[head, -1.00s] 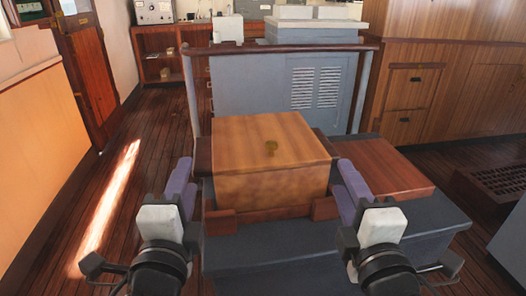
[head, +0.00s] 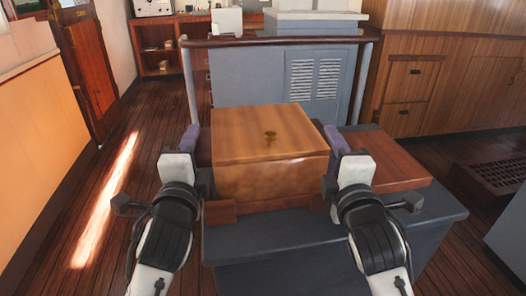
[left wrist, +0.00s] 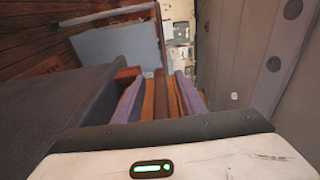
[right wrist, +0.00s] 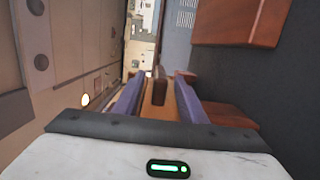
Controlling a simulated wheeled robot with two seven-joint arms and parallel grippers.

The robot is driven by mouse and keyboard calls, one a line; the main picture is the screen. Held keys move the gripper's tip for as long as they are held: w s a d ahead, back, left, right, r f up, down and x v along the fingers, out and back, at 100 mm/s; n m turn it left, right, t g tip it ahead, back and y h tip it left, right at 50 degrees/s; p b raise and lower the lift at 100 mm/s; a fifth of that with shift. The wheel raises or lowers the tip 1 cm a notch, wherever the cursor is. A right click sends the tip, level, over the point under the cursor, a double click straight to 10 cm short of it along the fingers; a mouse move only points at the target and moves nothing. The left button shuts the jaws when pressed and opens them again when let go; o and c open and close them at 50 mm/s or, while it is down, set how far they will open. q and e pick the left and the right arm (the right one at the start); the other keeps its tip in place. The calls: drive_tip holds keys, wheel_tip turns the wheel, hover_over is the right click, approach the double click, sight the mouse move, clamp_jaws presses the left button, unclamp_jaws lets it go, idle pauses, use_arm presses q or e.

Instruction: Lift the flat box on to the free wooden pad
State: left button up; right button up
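A dark strip, seemingly a side handle (right wrist: 158,85), lies between the right fingers. I cannot tell whether the fingers touch it.
Reddish wooden blocks (head: 220,212) stand at the box's front corners. A grey console (head: 270,75) with a wooden rail (head: 290,41) is close behind the table. Wooden cabinets (head: 430,85) stand at the back right. The floor left of the table is clear.

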use_arm(q)
drive_tip(key=shift+w, duration=0.5)
use_arm(e)
drive_tip(key=shift+w, duration=0.55)
use_arm(q)
clamp_jaws()
use_arm(e)
clamp_jaws()
idle(0.3)
